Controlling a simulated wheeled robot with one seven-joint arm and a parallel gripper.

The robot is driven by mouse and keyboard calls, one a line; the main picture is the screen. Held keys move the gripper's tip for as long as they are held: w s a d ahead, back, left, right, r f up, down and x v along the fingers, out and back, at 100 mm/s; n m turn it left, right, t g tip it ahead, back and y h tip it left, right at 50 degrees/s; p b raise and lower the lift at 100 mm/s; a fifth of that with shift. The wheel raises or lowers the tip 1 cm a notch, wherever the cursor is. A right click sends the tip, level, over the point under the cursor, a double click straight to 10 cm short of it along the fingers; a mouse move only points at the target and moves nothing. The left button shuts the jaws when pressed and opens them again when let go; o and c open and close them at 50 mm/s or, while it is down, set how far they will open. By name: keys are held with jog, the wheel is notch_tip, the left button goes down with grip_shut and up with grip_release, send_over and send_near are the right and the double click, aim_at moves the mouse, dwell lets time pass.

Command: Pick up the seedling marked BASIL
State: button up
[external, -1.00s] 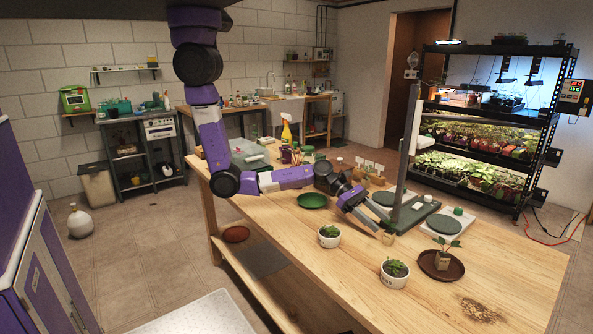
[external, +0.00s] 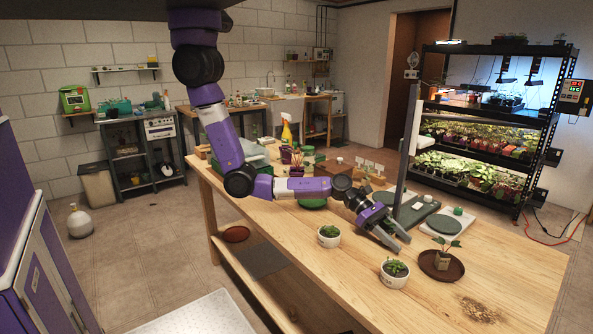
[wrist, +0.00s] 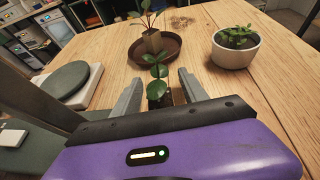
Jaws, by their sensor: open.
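No BASIL marking is readable on any plant. In the wrist view a small seedling (wrist: 157,70) in a brown pot (wrist: 160,97) stands between the two fingers of my gripper (wrist: 158,80). The fingers are apart, one on each side, with gaps showing. In the external view my open gripper (external: 402,246) is low over the table, and this seedling is hidden behind it or too small to tell. Another seedling (external: 443,257) in a small block-like pot stands on a dark brown saucer (external: 455,276); it also shows in the wrist view (wrist: 153,42), beyond the fingers.
White potted plants (external: 328,240) and (external: 394,279) stand left of and in front of my gripper. A grey post (external: 409,140) on a dark base and a scale-like plate (external: 446,226) stand close behind and right. The table's front right is clear except for a dark stain.

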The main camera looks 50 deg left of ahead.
grip_shut()
